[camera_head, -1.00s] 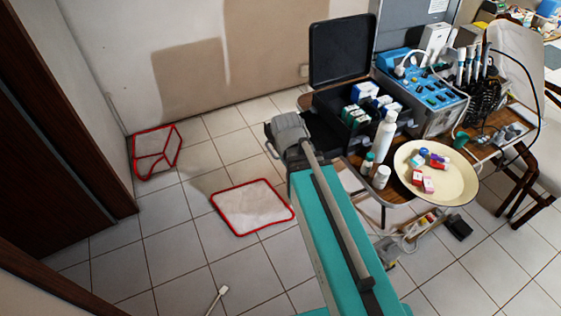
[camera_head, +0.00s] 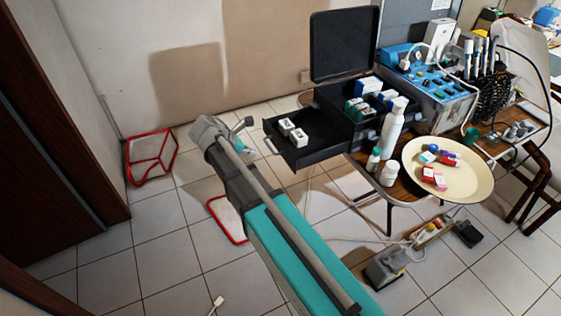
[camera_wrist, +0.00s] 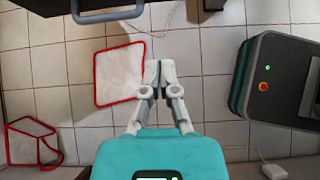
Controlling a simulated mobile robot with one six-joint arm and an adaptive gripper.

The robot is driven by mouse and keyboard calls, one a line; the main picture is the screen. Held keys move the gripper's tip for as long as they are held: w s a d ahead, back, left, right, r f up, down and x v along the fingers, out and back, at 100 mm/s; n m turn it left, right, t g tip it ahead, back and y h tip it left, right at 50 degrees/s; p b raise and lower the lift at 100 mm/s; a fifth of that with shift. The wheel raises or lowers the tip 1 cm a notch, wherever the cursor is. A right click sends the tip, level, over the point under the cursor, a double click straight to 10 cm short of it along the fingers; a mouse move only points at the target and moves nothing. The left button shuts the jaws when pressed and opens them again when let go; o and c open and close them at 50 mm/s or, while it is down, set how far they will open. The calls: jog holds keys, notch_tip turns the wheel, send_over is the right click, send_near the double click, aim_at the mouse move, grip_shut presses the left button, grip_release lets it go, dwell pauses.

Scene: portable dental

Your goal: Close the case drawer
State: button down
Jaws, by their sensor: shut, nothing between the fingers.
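The black case (camera_head: 345,105) stands on the wooden table with its lid (camera_head: 342,48) raised. Its drawer (camera_head: 305,154) is pulled out to the left and holds two small white boxes (camera_head: 292,131). The drawer's light handle (camera_head: 270,146) is on its left end. In the wrist view, the drawer front and its grey handle (camera_wrist: 108,18) are at the top left. My gripper (camera_wrist: 155,72) is shut and empty, with its fingertips apart from the handle and below it in that view. In the head view, my gripper (camera_head: 241,125) is left of the drawer, partly hidden by my wrist.
A white bottle (camera_head: 394,126), smaller bottles and a cream tray (camera_head: 480,188) of small items are on the table's near side. A blue device (camera_head: 440,90) is to the right.

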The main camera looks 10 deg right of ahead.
jog(key=shift+w+a, duration=0.1)
jog(key=shift+a, duration=0.1)
jog(key=shift+d+f, duration=0.1)
jog(key=b, duration=0.7)
send_near(286, 158)
notch_tip(286, 158, down, 5)
jog(key=d, duration=0.3)
jog(key=shift+w+d, duration=0.5)
jog(key=shift+d, duration=0.25)
